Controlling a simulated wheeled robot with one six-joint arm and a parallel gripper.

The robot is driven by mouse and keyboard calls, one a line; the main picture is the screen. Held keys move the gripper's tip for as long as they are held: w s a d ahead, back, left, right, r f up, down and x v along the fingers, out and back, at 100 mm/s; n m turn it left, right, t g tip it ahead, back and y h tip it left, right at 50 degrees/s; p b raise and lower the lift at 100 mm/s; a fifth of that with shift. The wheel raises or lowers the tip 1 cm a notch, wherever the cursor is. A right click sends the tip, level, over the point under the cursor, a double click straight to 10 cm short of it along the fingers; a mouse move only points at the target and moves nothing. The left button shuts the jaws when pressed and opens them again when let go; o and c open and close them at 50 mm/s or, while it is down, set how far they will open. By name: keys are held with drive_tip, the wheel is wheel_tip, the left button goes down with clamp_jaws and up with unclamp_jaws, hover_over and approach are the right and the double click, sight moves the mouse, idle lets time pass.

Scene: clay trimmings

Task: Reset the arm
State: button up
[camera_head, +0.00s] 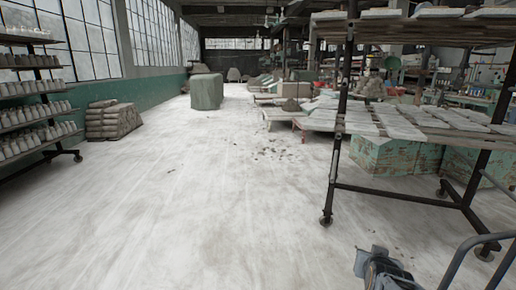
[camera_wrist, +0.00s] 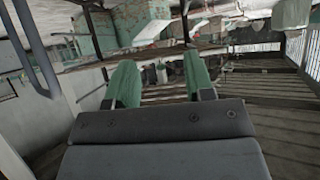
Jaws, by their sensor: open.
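My gripper (camera_wrist: 162,88) shows in the wrist view with its two green fingers apart and nothing between them. The wrist view is tilted, with the workshop appearing upside down behind the fingers. In the head view, part of my arm (camera_head: 385,270) shows at the bottom right, above the floor and near a curved metal rail. The fingertips cannot be made out there.
A wheeled rack (camera_head: 400,196) with boards of pale pieces stands close at the right. A shelf rack (camera_head: 30,148) of small pots is at the left. Stacked sacks (camera_head: 112,120) and a covered block (camera_head: 206,92) stand farther back. The middle floor is mostly clear, with scattered dark crumbs (camera_head: 275,148).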

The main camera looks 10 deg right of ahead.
drive_tip(key=s+a+r+n+g+y+p, duration=0.2)
drive_tip(key=s+a+r+n+g+p, duration=0.1)
drive_tip(key=a+r+p, duration=0.6)
drive_tip(key=s+a+r+n+g+y+p, duration=0.3)
drive_tip(key=s+a+r+p, duration=0.3)
drive_tip(key=a+r+p, duration=0.3)
wheel_tip(320, 180, up, 3)
drive_tip(key=shift+a+f+g+y, duration=0.15)
drive_tip(key=shift+f+g+y, duration=0.05)
drive_tip(key=shift+g+y, duration=0.1)
drive_tip(key=shift+c, duration=0.3)
drive_tip(key=shift+c, duration=0.3)
